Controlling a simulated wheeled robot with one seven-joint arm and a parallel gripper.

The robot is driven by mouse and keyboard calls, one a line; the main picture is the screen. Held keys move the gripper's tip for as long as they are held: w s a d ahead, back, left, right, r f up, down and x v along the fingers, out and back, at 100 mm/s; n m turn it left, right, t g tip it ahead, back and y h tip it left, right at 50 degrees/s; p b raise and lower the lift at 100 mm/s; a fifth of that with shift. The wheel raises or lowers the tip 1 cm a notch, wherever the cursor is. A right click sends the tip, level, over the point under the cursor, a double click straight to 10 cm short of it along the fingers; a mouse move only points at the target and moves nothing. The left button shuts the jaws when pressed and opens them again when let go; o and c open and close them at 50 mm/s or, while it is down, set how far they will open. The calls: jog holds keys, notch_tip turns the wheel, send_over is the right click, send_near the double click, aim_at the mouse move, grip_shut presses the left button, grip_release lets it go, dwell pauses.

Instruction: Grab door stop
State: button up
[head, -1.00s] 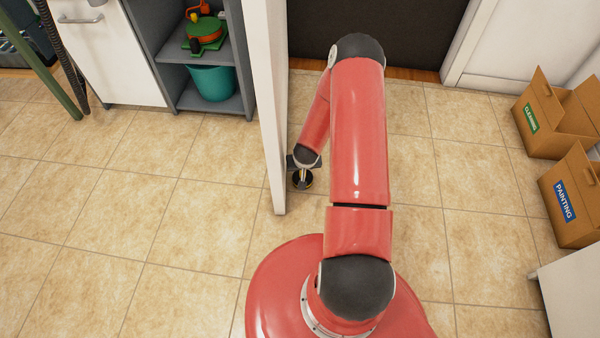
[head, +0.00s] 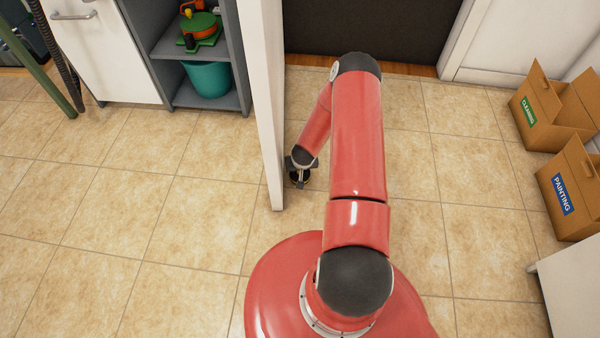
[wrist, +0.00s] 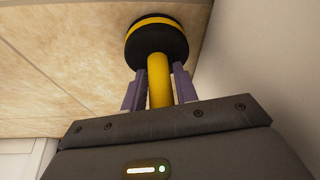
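The door stop has a black round base with a yellow band and a yellow handle. In the wrist view the door stop (wrist: 160,80) has its handle between the two purple-grey fingers of my gripper (wrist: 160,88). In the head view the door stop (head: 299,180) is small and dark under my gripper (head: 299,168), low beside the white door edge. I cannot tell whether its base touches the tiled floor.
The white door (head: 266,110) stands close left of my gripper. A grey shelf unit (head: 190,60) with a teal bucket (head: 207,80) is at upper left. Cardboard boxes (head: 567,190) stand at the right.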

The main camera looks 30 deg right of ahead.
grip_shut()
jog(key=shift+r, duration=0.1)
